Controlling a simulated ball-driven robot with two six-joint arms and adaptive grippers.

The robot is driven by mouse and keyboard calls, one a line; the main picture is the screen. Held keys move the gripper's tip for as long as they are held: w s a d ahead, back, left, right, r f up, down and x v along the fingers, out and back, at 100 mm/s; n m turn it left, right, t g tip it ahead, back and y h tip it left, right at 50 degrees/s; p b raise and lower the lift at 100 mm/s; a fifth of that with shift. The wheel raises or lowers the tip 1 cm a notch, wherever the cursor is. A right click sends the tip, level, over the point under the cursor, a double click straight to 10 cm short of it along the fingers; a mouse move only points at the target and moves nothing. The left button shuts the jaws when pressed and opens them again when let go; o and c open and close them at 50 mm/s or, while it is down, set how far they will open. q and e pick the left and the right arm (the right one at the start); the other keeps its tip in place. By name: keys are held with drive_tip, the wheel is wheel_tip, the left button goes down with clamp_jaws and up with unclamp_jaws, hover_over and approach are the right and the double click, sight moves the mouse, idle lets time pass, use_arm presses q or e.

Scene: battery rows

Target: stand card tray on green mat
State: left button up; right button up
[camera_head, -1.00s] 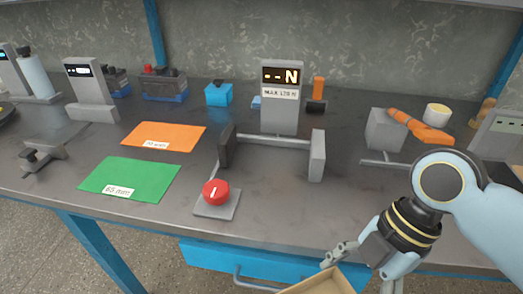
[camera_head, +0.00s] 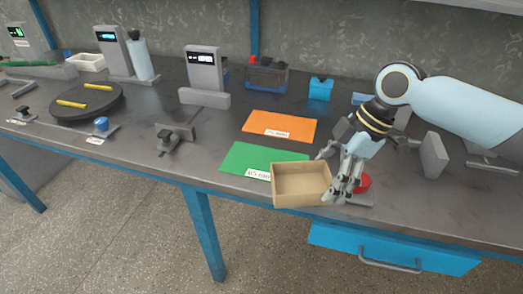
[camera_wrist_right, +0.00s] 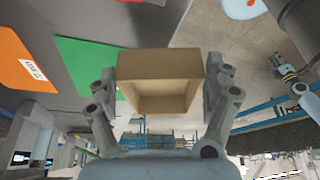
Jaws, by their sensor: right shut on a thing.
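The card tray (camera_head: 300,203) is an open tan box held by my right gripper (camera_head: 338,172) near the table's front edge. In the right wrist view the tray (camera_wrist_right: 160,62) sits between the two fingers of the gripper (camera_wrist_right: 160,85). In the head view it overlaps the front right corner of the green mat (camera_head: 250,155); whether it touches the mat or table I cannot tell. The green mat also shows in the right wrist view (camera_wrist_right: 85,58), to the left of the tray.
An orange mat (camera_head: 280,126) lies behind the green one. A red button (camera_head: 362,183) is beside my right gripper. A grey clamp-like block (camera_head: 176,138) stands left of the green mat. A dark turntable (camera_head: 88,101) is farther left.

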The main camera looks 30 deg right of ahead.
drive_tip(key=w+d+r+m+t+p, duration=0.1)
drive_tip(key=w+d+r+m+p, duration=0.1)
drive_tip(key=w+d+r+m, duration=0.2)
drive_tip(key=w+d+r, duration=0.2)
drive_tip(key=d+r, duration=0.1)
drive_tip(key=d, duration=0.1)
drive_tip(key=shift+w+d+h, duration=0.2)
drive_tip(key=shift+w+h, duration=0.15)
drive_tip(key=shift+h, duration=0.05)
drive_tip(key=w+a+f, duration=0.1)
drive_tip(key=a+f, duration=0.1)
drive_tip(key=a, duration=0.1)
drive_tip(key=w+a+f, duration=0.4)
drive_tip(key=a, duration=0.1)
drive_tip(key=shift+w+a, duration=0.2)
drive_tip(key=shift+a, duration=0.15)
drive_tip(key=shift+w+a+f, duration=0.15)
drive_tip(key=shift+a+f, duration=0.05)
drive_tip(key=shift+f, duration=0.1)
use_arm(q)
drive_tip(key=shift+s+d+r, duration=0.1)
drive_tip(key=shift+d+r, duration=0.05)
drive_tip(key=shift+r, duration=0.65)
drive_tip(key=shift+d+r, duration=0.15)
drive_tip(key=shift+r, duration=0.65)
use_arm(e)
drive_tip(key=shift+f, duration=2.05)
use_arm(q)
drive_tip(key=shift+f, duration=0.1)
